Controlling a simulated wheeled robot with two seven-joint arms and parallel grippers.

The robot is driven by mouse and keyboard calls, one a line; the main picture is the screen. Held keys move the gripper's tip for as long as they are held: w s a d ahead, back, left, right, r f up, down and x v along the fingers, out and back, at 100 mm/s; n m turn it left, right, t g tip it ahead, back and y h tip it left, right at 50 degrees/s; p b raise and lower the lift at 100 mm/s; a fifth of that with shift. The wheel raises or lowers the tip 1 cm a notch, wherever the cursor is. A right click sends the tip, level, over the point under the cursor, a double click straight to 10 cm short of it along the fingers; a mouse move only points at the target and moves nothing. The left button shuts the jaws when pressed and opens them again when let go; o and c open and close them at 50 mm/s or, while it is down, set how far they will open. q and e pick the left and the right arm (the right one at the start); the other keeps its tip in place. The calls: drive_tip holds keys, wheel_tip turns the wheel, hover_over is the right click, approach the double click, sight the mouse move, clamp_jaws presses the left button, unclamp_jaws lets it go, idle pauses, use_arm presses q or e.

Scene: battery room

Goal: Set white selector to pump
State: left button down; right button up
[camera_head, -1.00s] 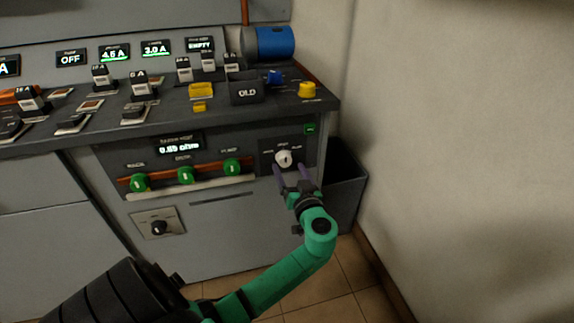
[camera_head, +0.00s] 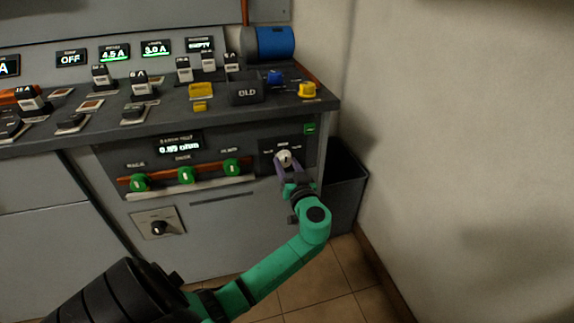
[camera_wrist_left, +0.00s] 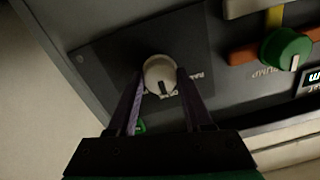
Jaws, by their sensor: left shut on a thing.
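The white selector (camera_head: 284,156) is a round knob on a dark plate (camera_head: 267,165) at the right end of the cabinet's front. Small labels surround it, too blurred to read surely. In the left wrist view the knob (camera_wrist_left: 160,74) shows a dark pointer mark toward the bottom of the picture. My left gripper (camera_head: 286,164) is shut on the knob, one purple finger on each side. The fingers hide part of the plate. My right gripper is not in view.
Several green knobs (camera_head: 185,175) sit along an orange strip left of the selector. A black rotary switch (camera_head: 158,227) is lower left. The desk above carries switches and a yellow knob (camera_head: 306,90). A dark bin (camera_head: 345,185) and the wall (camera_head: 460,170) stand to the right.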

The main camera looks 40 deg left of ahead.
use_arm(q)
drive_tip(key=shift+m, duration=3.4)
drive_tip(key=shift+m+p, duration=0.3)
drive_tip(key=shift+m, duration=0.5)
drive_tip(key=shift+m+p, duration=0.55)
drive_tip(key=shift+m, duration=1.25)
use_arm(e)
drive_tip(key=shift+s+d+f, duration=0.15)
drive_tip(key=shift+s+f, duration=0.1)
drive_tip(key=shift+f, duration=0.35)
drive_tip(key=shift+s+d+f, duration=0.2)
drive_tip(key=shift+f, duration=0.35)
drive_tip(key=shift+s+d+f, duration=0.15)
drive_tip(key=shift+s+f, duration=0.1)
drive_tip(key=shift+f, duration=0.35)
